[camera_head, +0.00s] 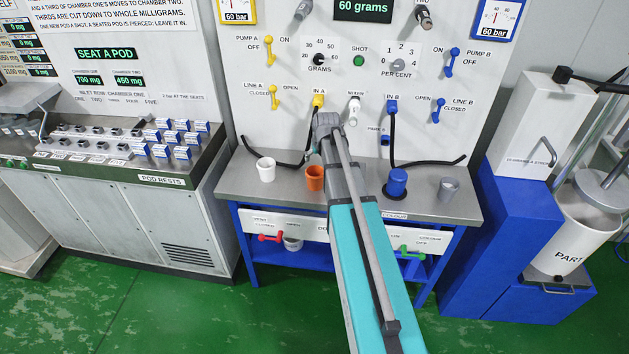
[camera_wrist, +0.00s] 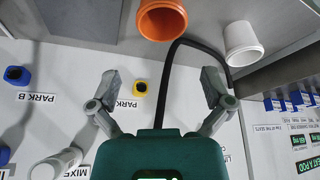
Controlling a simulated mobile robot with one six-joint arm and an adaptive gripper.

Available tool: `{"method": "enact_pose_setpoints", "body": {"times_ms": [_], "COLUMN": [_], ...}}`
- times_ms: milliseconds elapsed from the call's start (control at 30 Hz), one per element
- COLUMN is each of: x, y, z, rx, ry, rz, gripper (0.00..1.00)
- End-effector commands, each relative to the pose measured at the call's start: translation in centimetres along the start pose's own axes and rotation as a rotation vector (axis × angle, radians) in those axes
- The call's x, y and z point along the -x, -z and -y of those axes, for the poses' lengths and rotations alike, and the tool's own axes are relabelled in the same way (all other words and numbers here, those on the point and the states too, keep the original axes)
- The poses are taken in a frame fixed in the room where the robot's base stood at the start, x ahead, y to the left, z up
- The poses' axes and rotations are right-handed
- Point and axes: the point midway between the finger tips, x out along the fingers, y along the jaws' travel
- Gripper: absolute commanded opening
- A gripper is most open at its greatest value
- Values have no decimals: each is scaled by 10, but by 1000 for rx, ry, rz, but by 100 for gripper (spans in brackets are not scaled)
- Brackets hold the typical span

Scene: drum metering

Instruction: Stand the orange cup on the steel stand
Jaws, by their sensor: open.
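The orange cup (camera_head: 315,178) stands on the steel bench top, just right of a white cup. It also shows at the top of the wrist view (camera_wrist: 162,18), partly cut off by the frame edge. My gripper (camera_head: 324,122) reaches over the bench near the panel, with the cup below and to its left. In the wrist view my gripper (camera_wrist: 165,92) has its two fingers spread wide with nothing between them; the cup lies beyond them. I cannot pick out a separate steel stand with certainty.
A black hose (camera_wrist: 168,80) runs close by my gripper. Levers and fittings stick out of the panel behind.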

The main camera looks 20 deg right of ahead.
Motion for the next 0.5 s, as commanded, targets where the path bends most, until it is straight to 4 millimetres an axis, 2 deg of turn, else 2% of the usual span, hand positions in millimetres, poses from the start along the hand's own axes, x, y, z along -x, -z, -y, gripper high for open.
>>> {"method": "enact_pose_setpoints", "body": {"times_ms": [333, 500], "x": [-1, -7], "y": [-1, -1], "z": [0, -1], "rx": [-1, -1], "ry": [0, 0], "rz": [0, 1], "gripper": [100, 100]}}
